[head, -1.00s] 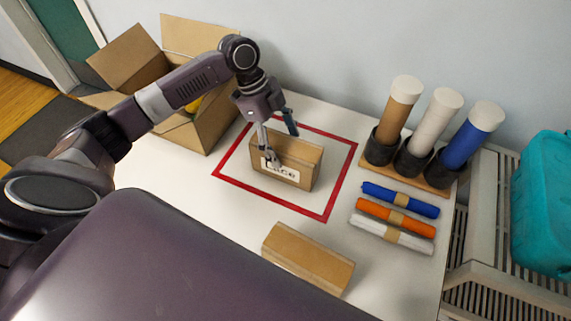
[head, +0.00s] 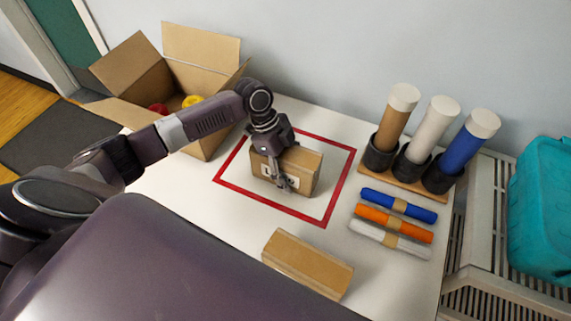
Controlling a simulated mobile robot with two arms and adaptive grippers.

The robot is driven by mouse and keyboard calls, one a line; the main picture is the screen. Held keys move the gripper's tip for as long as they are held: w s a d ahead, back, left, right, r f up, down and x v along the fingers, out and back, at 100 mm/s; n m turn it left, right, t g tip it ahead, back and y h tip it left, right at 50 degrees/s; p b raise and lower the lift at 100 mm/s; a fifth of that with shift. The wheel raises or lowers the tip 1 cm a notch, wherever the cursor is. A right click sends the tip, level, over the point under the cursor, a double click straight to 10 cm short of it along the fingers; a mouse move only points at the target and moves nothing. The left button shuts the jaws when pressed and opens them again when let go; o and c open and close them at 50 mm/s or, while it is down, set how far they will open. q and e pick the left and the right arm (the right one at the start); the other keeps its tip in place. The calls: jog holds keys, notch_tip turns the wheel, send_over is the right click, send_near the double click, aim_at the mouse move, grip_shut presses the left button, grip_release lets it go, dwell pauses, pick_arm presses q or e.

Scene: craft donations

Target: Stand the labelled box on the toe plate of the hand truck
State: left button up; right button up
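The labelled box (head: 304,180), brown cardboard with a white label on its front face, stands upright inside a red square outline (head: 341,182) on the white table. My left gripper (head: 281,176) is lowered over the box from above. One finger hangs in front of the label and hides part of the lettering. The other finger is hidden behind the box, so I cannot tell whether the fingers press on it. The hand truck and its toe plate are not in view. My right gripper is not in view.
An open carton (head: 200,73) holds red and yellow items at the back left. A plain brown box (head: 307,264) lies near the front. Three capped tubes (head: 434,125) stand in dark holders at right, with rolls (head: 396,222) before them. A teal container (head: 541,210) is far right.

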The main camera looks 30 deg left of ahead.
pick_arm(q)
jog(key=c, duration=1)
jog(key=shift+r, duration=0.1)
jog(key=shift+c, duration=0.5)
